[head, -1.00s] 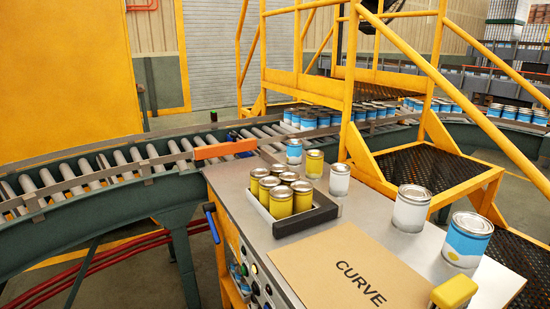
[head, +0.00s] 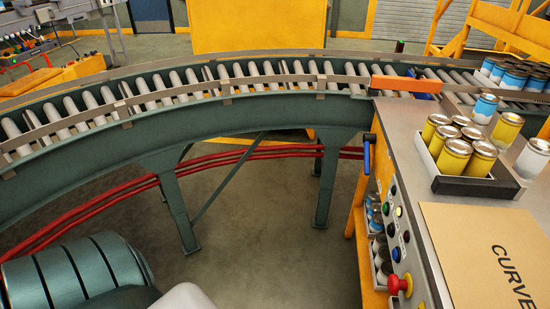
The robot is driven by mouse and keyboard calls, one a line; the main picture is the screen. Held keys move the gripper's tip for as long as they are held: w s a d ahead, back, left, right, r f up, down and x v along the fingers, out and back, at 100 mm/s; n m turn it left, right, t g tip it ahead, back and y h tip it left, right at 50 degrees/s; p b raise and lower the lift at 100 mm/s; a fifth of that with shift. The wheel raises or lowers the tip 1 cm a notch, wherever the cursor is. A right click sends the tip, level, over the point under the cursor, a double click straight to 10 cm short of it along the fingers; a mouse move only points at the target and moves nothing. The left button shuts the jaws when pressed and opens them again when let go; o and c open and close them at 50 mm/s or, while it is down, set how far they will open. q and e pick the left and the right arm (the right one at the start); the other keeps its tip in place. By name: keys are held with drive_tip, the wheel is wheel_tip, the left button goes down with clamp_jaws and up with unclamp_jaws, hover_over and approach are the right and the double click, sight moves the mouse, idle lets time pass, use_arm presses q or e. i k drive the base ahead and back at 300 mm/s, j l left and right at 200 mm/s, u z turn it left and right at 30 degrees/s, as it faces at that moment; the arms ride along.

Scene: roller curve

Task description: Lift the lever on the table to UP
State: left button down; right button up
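A blue-handled lever (head: 367,157) is on the left side of the metal table (head: 395,120), near its far left corner. Its blue handle stands roughly upright in the picture against the table's side. I cannot tell from this view which setting it is at. A smaller blue part (head: 411,73) shows beside the roller conveyor, behind the orange bar. Neither of my grippers is in view.
The curved roller conveyor (head: 190,112) crosses behind the table. An orange bar (head: 406,84) lies at its edge. A tray of yellow cans (head: 470,188) and a cardboard sheet (head: 470,245) are on the table. A red button (head: 399,285) is on its side panel.

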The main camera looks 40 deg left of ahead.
sight(368, 139)
drive_tip(key=i+j+z, duration=0.1)
drive_tip(key=j, duration=0.2)
drive_tip(key=i+j+z, duration=0.1)
drive_tip(key=j, duration=0.25)
drive_tip(key=i+j+z, duration=0.1)
drive_tip(key=i+j, duration=0.15)
drive_tip(key=i+j+z, duration=0.1)
drive_tip(key=j, duration=0.35)
drive_tip(key=i+j+z, duration=0.1)
drive_tip(key=j, duration=0.3)
drive_tip(key=i+j+z, duration=0.1)
drive_tip(key=j, duration=0.25)
